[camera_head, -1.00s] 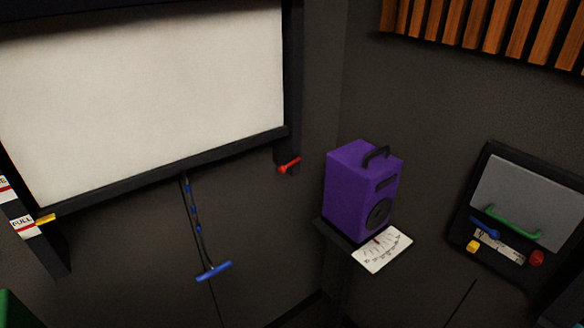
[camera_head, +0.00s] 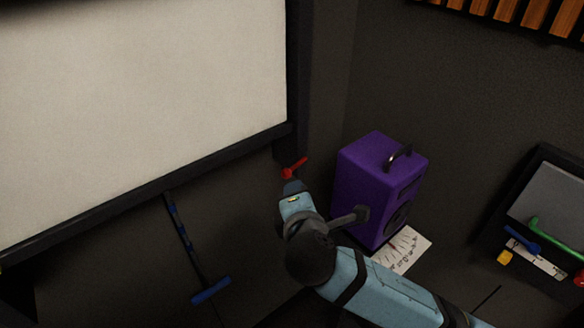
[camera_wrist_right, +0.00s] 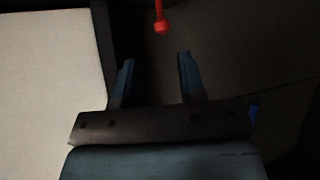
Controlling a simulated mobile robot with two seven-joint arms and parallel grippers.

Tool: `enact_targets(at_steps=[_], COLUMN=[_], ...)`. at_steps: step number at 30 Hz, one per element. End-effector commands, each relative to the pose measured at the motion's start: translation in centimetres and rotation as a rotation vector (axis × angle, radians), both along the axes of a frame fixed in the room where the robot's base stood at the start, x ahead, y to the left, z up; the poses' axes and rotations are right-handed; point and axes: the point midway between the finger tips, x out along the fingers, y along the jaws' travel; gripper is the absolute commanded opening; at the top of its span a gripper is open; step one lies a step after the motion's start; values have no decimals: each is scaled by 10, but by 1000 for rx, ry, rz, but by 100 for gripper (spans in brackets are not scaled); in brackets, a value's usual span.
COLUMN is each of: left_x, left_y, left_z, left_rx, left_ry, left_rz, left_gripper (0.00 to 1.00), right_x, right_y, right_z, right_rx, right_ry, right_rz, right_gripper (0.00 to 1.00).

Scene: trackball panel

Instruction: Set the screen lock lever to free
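In the right wrist view my right gripper (camera_wrist_right: 156,75) is open and empty, apart from the lever. The white screen (camera_head: 140,105) is to the left. My left gripper is not in view.
A purple speaker (camera_head: 375,190) stands close to the right of my right arm, with a dial card (camera_head: 408,246) below it. A blue pull handle (camera_head: 211,290) hangs to the left. A dark panel with a green handle (camera_head: 555,232) is at the right.

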Motion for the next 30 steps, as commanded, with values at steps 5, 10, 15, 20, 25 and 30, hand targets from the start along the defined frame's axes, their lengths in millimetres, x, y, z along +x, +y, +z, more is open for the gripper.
enact_targets(at_steps=[5,10,15,20,25,30], left_x=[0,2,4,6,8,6], left_y=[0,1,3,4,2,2], left_z=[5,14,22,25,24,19], left_rx=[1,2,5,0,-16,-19], left_ry=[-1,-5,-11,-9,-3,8], left_rz=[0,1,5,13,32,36], left_gripper=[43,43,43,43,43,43], right_x=[21,55,89,114,128,131], right_y=[0,1,2,3,4,4], right_z=[-3,-13,-23,-32,-37,-39], right_rx=[-11,-9,-6,-4,-4,-3], right_ry=[-3,-2,-2,-1,-1,-1], right_rz=[-5,-5,-4,-3,-3,-2], right_gripper=[37,37,37,37,37,37])
